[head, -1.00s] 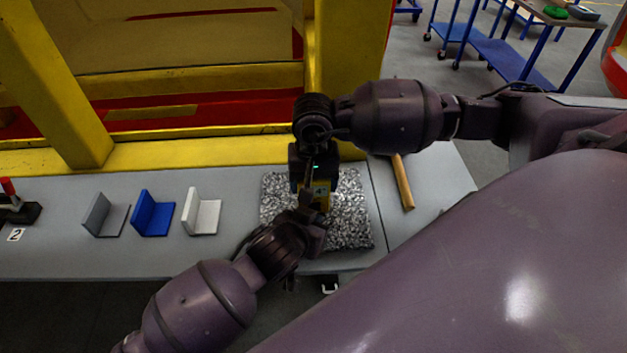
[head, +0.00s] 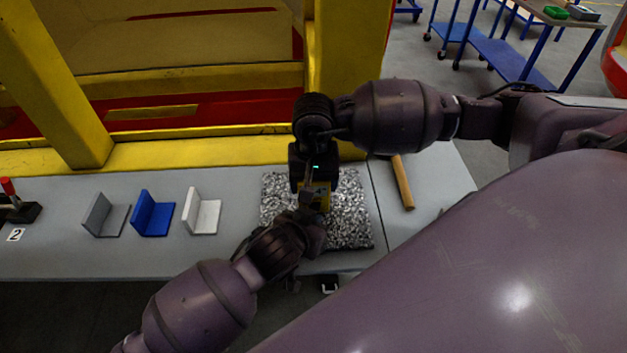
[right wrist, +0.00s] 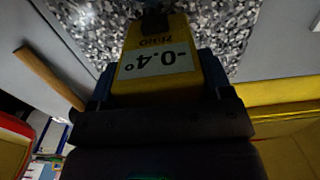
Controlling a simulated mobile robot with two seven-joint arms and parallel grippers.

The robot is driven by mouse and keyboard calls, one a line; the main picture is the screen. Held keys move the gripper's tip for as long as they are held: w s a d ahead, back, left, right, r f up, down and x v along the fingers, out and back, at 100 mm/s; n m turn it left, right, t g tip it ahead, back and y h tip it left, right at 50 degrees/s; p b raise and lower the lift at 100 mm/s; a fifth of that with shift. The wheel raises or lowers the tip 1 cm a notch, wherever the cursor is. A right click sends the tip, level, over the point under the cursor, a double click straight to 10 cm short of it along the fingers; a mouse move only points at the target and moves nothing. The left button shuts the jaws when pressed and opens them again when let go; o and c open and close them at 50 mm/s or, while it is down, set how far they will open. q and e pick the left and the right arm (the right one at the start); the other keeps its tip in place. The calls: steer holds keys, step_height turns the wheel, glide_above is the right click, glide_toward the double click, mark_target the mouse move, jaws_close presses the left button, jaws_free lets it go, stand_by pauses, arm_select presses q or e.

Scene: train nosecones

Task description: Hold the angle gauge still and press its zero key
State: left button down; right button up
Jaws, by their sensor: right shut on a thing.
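The angle gauge (right wrist: 160,62) is a yellow block with a pale display that reads -0.4° upside down in the right wrist view. In the head view the gauge (head: 318,195) is partly covered by both grippers, above a speckled grey-and-black slab (head: 347,230). My right gripper (head: 312,172) is shut on the gauge from the far side; its dark fingers flank it in the right wrist view. My left gripper (head: 308,195) comes from the near side with a slim, shut tip at the gauge's near end. The zero key is hidden, and I cannot tell whether the tip touches it.
Grey (head: 108,215), blue (head: 153,213) and white (head: 202,212) angle pieces stand on the grey table (head: 60,253) at left. A wooden-coloured bar (head: 403,182) lies right of the slab. A yellow frame (head: 180,153) runs along the table's back.

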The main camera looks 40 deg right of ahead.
arm_select(q)
steer(key=shift+w+d, duration=0.1)
stand_by(0.4)
steer(key=shift+w+d, duration=0.15)
steer(key=shift+w, duration=0.15)
steer(key=shift+s, duration=0.15)
stand_by(0.4)
steer(key=shift+s+a, duration=0.25)
steer(key=shift+s, duration=0.1)
steer(key=shift+s+a, duration=0.5)
steer(key=shift+s, duration=0.3)
steer(key=shift+s+a, duration=0.55)
steer(key=shift+s, duration=0.3)
steer(key=shift+s+a, duration=0.5)
steer(key=shift+s, duration=0.3)
